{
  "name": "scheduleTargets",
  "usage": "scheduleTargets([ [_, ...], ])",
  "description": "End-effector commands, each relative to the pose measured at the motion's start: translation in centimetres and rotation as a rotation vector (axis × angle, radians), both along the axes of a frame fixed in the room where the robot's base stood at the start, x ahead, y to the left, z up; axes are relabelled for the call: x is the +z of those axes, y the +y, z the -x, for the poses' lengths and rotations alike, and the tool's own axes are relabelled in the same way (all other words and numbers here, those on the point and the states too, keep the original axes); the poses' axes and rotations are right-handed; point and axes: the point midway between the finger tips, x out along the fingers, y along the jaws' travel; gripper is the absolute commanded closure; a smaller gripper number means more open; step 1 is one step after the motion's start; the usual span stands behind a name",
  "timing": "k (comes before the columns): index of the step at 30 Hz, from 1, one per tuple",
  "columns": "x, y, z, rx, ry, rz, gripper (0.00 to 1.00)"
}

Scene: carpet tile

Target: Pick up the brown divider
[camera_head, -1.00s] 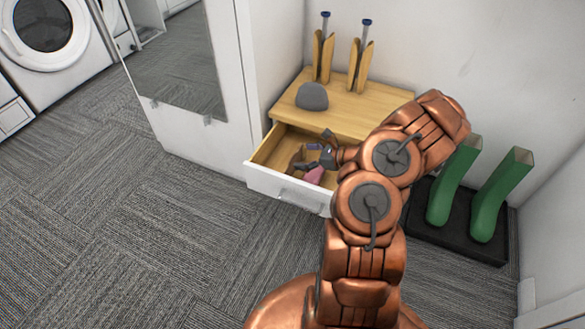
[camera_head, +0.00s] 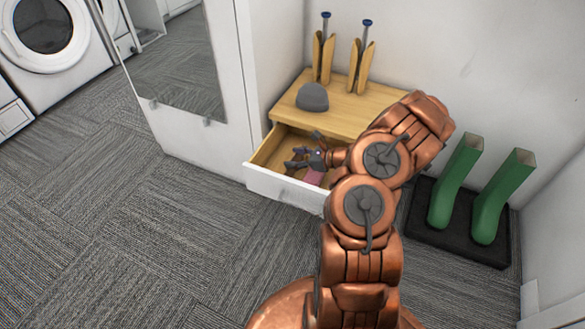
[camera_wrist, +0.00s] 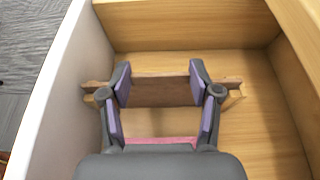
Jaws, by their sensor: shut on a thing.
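The brown divider (camera_wrist: 160,92) is a narrow strip of wood lying across the open drawer in the wrist view. Its ends stick out beyond both fingers. My gripper (camera_wrist: 159,84) has its grey, purple-padded fingers on the divider, with the strip's middle showing between them; it is shut on the divider. In the head view my gripper (camera_head: 304,158) is inside the drawer (camera_head: 284,188), and the divider is mostly hidden there by the fingers. I cannot tell whether the divider touches the drawer floor.
A pink thing (camera_head: 314,178) lies in the drawer close to my gripper; it also shows in the wrist view (camera_wrist: 160,141). The wooden cabinet top (camera_head: 345,110) carries a grey cap (camera_head: 312,97) and two wooden shoe trees. Green boots (camera_head: 490,210) stand at right on a dark tray.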

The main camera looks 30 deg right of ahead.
Motion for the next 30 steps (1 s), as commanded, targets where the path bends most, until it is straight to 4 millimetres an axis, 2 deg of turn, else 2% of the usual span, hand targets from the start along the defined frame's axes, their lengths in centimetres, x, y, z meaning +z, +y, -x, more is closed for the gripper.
scheduleTargets([
  [1, 0.0, 0.0, 0.0, 0.000, 0.000, 0.000, 0.56],
  [11, 0.0, 0.0, 0.0, 0.000, 0.000, 0.000, 0.90],
  [18, 0.1, 0.0, 0.0, 0.000, 0.000, 0.000, 0.90],
  [22, 0.8, -0.1, 0.0, -0.001, -0.002, 0.001, 0.90],
  [26, 2.4, -0.1, 0.0, -0.002, -0.002, 0.001, 0.90],
  [30, 5.3, -0.1, -0.1, 0.000, -0.005, 0.002, 0.90],
])
